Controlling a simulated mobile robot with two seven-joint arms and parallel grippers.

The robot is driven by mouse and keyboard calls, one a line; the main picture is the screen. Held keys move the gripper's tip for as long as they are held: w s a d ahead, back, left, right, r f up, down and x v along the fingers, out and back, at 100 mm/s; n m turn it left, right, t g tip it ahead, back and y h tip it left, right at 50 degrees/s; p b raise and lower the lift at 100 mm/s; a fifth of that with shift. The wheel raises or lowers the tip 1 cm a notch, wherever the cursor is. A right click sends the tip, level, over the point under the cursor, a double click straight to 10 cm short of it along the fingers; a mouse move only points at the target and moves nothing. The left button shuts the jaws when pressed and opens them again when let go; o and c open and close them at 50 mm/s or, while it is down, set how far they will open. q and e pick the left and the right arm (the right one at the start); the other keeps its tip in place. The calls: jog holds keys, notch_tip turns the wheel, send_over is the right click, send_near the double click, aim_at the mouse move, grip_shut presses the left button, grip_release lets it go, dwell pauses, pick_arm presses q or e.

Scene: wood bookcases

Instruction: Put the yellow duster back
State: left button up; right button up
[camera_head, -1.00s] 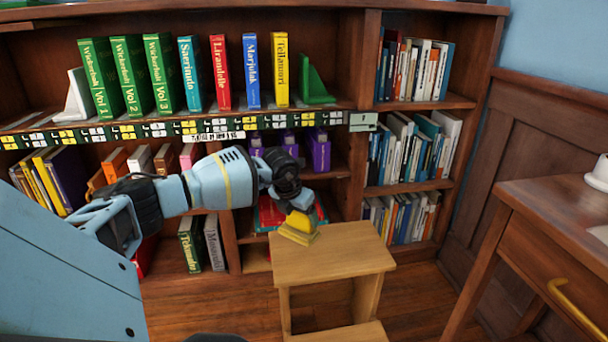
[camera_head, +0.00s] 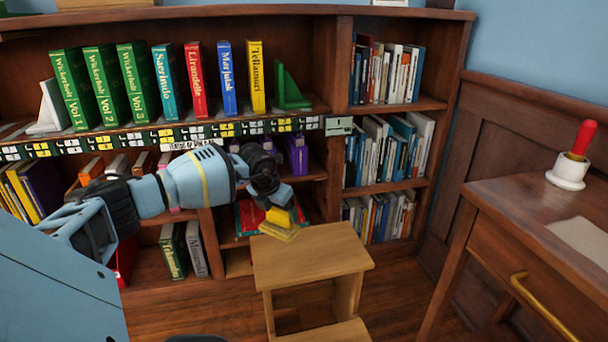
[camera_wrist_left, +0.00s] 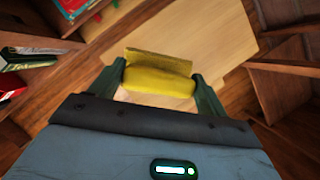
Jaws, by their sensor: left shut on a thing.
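The yellow duster (camera_head: 280,225) is in the jaws of my left gripper (camera_head: 278,208), above the back left part of the wooden step stool (camera_head: 315,252). In the left wrist view the duster (camera_wrist_left: 160,72) sits between the two dark green fingers of my left gripper (camera_wrist_left: 160,82), which are shut on it. The stool top (camera_wrist_left: 205,35) shows behind it. I cannot tell whether the duster touches the stool. My right gripper is not in view.
A bookcase (camera_head: 338,60) full of books stands behind the stool. A desk (camera_head: 530,200) with a brass handle is at right, bearing a white holder (camera_head: 568,172) with a red-handled thing. Wooden floor (camera_head: 400,300) is clear between stool and desk.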

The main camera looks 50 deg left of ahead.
pick_arm(q)
jog(key=d+r+m+g+h, duration=0.1)
jog(key=d+r+m+h, duration=0.2)
jog(key=d+m, duration=0.75)
jog(key=d+r+m+h, duration=0.25)
jog(key=d+m, duration=0.25)
jog(key=d, duration=1)
jog(key=s+d+r+m+g+y, duration=0.1)
jog(key=s+d+r+m+g, duration=0.2)
jog(key=s+d+r+m, duration=0.3)
jog(key=s+d+r+m+g+y, duration=0.1)
jog(key=s+d+r+m+g, duration=0.3)
jog(key=d+m, duration=0.5)
notch_tip(320, 180, up, 2)
jog(key=s+m, duration=0.2)
jog(key=m, duration=0.4)
jog(key=shift+s+d, duration=0.2)
jog(key=shift+s, duration=0.2)
